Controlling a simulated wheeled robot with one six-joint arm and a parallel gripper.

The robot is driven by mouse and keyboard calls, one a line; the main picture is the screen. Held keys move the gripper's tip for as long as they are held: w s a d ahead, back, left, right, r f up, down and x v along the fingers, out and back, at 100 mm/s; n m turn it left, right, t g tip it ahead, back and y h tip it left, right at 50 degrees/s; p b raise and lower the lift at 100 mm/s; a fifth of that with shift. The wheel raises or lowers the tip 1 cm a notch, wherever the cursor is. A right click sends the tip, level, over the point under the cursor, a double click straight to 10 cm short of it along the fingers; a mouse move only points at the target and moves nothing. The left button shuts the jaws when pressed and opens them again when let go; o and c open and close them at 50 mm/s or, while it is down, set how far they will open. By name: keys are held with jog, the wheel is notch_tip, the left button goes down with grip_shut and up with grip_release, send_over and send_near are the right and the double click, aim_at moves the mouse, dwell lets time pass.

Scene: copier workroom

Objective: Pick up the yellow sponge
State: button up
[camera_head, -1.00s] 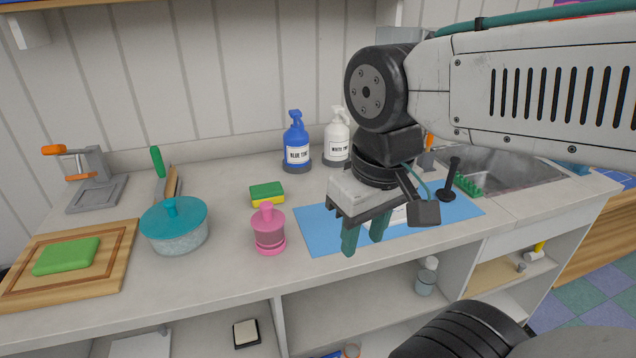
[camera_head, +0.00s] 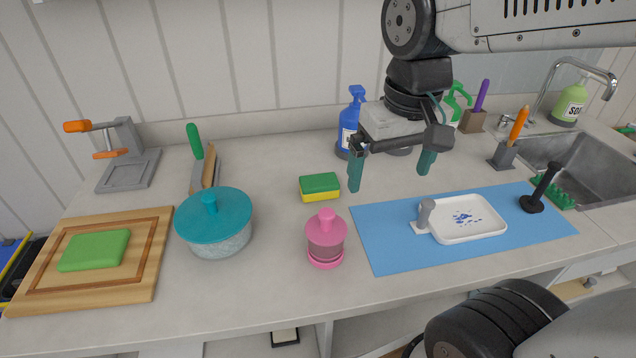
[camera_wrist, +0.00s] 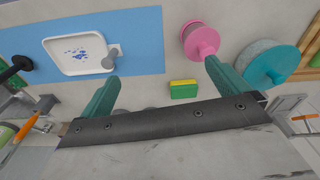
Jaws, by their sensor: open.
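The yellow sponge (camera_head: 320,187) has a green top layer and a yellow lower layer. It lies on the counter behind the pink lidded jar and in front of the blue bottle. My gripper (camera_head: 391,182) is open and empty, above the counter to the right of the sponge. In the wrist view the sponge (camera_wrist: 183,89) shows between the two teal fingers, nearer the right one, with my gripper (camera_wrist: 165,90) apart from it.
The pink jar (camera_head: 326,238) and teal-lidded pot (camera_head: 214,222) stand left of the blue mat (camera_head: 385,225), which holds a white tray (camera_head: 468,219). A blue bottle (camera_head: 350,120) stands close behind my gripper. A cutting board (camera_head: 140,270) lies far left.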

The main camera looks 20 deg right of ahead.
jog(key=w+a+f, duration=0.1)
jog(key=w+f, duration=0.1)
jog(key=w, duration=0.4)
jog(key=w+a+f, duration=0.1)
jog(key=w+f, duration=0.1)
jog(key=w, duration=0.4)
jog(key=m+g, duration=0.1)
jog(key=m, duration=0.1)
send_over(319, 180)
notch_tip(319, 180, down, 6)
jog(key=shift+a+f, duration=0.1)
jog(key=shift+w+f, duration=0.25)
jog(key=shift+f, duration=0.3)
jog(key=f, duration=0.7)
jog(key=shift+s+d+f, duration=0.1)
jog(key=shift+s+d, duration=0.1)
jog(key=c, duration=0.9)
